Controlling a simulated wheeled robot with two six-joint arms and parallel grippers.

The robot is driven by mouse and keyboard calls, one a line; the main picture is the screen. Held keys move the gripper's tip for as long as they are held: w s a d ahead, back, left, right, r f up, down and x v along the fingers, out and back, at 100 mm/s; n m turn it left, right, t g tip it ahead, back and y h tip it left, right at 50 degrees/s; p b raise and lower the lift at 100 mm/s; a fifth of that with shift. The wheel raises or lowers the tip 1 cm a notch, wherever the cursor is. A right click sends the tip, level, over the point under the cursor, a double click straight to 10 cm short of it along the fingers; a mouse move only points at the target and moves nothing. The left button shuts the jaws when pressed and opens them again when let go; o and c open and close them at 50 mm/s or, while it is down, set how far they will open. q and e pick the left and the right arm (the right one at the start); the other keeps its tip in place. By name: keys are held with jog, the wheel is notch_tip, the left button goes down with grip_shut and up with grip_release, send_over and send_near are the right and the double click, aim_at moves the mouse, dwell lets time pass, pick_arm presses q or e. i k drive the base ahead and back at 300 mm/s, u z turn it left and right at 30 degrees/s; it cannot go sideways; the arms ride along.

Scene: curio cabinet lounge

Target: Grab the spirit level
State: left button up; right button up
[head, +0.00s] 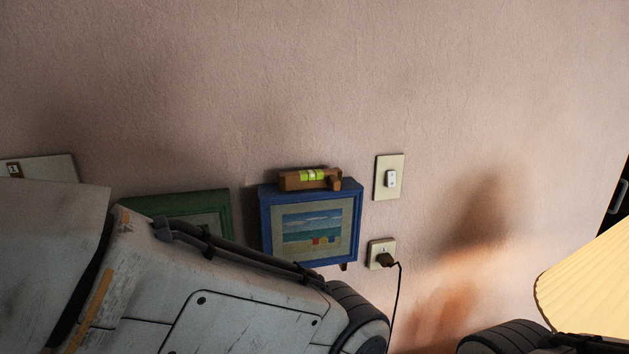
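The spirit level (299,180) is a small brown wooden block with a yellow-green vial in its middle. It lies along the top edge of a blue picture frame (354,228) on the wall. The frame holds a beach picture. A small brown piece (335,184) sits at the level's right end; I cannot tell if it is part of it. Nothing is gripping the level. My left arm crosses the lower left, below and in front of the frames, but its gripper does not show. Part of my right arm shows at the bottom right; its gripper is out of view.
A green frame (222,205) is left of the blue one, partly hidden by my arm. A light switch (382,177) and an outlet with a plugged cord (381,254) are to the right. A glowing lampshade (590,285) stands at lower right. The wall above is clear.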

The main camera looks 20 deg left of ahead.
aim_at(309, 179)
jog(key=u, duration=2.4)
jog(key=k, duration=1.05)
jog(key=z, duration=0.75)
jog(key=i, duration=0.95)
jog(key=z, duration=0.05)
